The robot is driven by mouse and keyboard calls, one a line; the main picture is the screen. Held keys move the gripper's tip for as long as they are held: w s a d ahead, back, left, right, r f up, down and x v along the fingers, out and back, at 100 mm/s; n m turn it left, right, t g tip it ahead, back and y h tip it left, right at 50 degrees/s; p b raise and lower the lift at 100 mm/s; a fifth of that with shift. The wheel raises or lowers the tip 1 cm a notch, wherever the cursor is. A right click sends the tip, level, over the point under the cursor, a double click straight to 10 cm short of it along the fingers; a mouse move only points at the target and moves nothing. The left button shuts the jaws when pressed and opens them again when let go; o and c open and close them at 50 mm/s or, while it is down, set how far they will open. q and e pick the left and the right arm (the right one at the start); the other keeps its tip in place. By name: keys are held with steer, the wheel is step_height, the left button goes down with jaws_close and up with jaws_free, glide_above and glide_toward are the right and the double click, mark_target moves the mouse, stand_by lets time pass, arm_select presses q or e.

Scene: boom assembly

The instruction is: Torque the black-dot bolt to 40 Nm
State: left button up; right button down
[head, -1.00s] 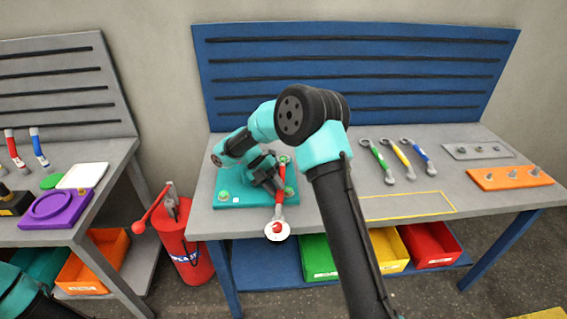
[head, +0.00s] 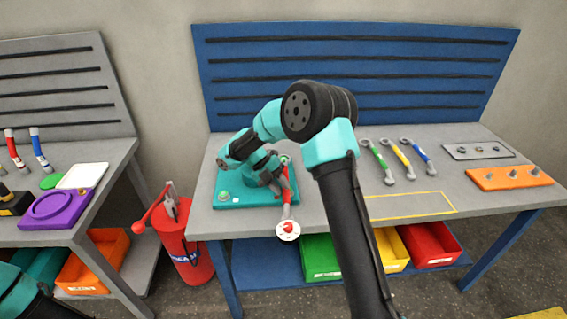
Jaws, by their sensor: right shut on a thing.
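A teal plate (head: 240,201) lies on the left part of the blue-framed bench. A bolt with a green base (head: 223,195) shows at its front left corner, and another bolt (head: 285,160) at its back right. Other bolts are hidden by my arm and the tool; I cannot make out a black dot. My right gripper (head: 272,180) is over the right side of the plate, shut on a torque wrench with a red handle (head: 287,197). The wrench's round white and red end (head: 288,230) hangs past the bench's front edge. Its other end is hidden. My left gripper is out of view.
Green, yellow and blue wrenches (head: 402,158) lie right of my right arm. An orange block (head: 508,179) and a grey plate (head: 478,151) with bolts lie further right. A yellow-outlined area (head: 420,205) is empty.

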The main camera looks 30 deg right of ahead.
steer(key=shift+r, duration=0.2)
steer(key=shift+r, duration=1.9)
